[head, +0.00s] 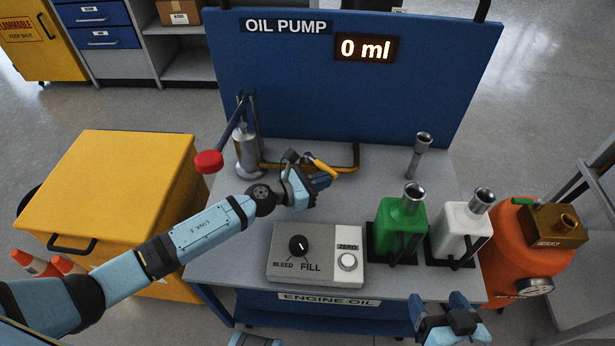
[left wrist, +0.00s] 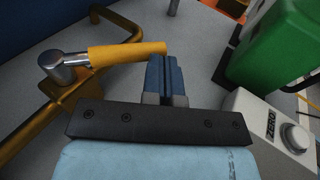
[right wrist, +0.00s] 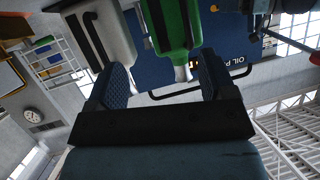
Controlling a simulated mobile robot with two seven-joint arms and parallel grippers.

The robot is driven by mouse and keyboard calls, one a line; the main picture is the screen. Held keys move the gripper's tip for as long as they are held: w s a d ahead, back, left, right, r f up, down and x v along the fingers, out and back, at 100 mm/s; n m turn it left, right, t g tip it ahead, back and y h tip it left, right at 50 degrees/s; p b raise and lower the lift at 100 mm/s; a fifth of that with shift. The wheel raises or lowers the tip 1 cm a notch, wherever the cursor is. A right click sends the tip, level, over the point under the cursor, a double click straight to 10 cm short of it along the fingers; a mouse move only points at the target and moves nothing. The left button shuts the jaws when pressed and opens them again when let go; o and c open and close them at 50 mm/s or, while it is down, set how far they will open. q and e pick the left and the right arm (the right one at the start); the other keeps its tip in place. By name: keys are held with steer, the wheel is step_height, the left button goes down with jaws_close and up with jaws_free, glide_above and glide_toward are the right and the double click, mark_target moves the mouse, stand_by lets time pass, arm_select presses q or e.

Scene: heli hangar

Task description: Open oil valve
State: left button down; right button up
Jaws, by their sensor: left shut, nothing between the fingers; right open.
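The oil valve has a yellow lever handle (head: 320,163) on a brass pipe (head: 350,160) at the back of the pump table. In the left wrist view the yellow handle (left wrist: 125,53) points right from a silver valve stem (left wrist: 65,66). My left gripper (head: 322,180) is shut and empty just in front of the handle. Its closed fingertips (left wrist: 165,65) are close to the handle's free end; I cannot tell whether they touch. My right gripper (head: 447,304) is open and empty at the table's front right edge. Its spread fingers (right wrist: 155,80) also show in the right wrist view.
A control box (head: 316,255) with a BLEED/FILL knob stands in front. Green (head: 402,216) and white (head: 460,225) oil bottles stand to the right. A pump lever with a red knob (head: 208,162) is at left. The OIL PUMP display (head: 366,47) reads 0 ml. A yellow cabinet (head: 110,190) stands left.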

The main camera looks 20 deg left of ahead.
mark_target(333, 174)
arm_select(q)
steer(key=shift+w+d+r+p, duration=0.2)
steer(key=shift+w+d+p, duration=0.05)
steer(key=shift+d+p, duration=0.1)
steer(key=shift+w+d+n+t+y+p, duration=0.25)
steer(key=shift+n+t+y+p, duration=0.1)
steer(key=shift+n+t+y, duration=0.15)
steer(key=shift+w+d+n+t+y+p, duration=0.2)
steer(key=shift+n+t+y+p, duration=0.2)
steer(key=shift+t+y, duration=0.2)
steer(key=shift+w+d+f+n+t+y+p, duration=0.1)
steer(key=shift+w+n+t+y+p, duration=0.1)
steer(key=shift+n+t+y, duration=0.25)
steer(key=shift+w+d+r+n+t+y+p, duration=0.1)
steer(key=shift+n+t+y+p, duration=0.1)
steer(key=shift+n+y, duration=0.45)
steer(key=shift+w+d+f+n+t+y+p, duration=0.1)
steer(key=shift+n+t+y+p, duration=0.1)
steer(key=shift+n+t+y, duration=0.3)
steer(key=shift+p+x, duration=0.55)
steer(key=shift+x, duration=0.4)
steer(key=shift+w+d, duration=0.2)
steer(key=shift+w, duration=0.6)
arm_select(e)
steer(key=shift+s+d+f+g+h, duration=0.35)
steer(key=shift+s+d+g+h, duration=0.1)
steer(key=shift+d+g, duration=0.15)
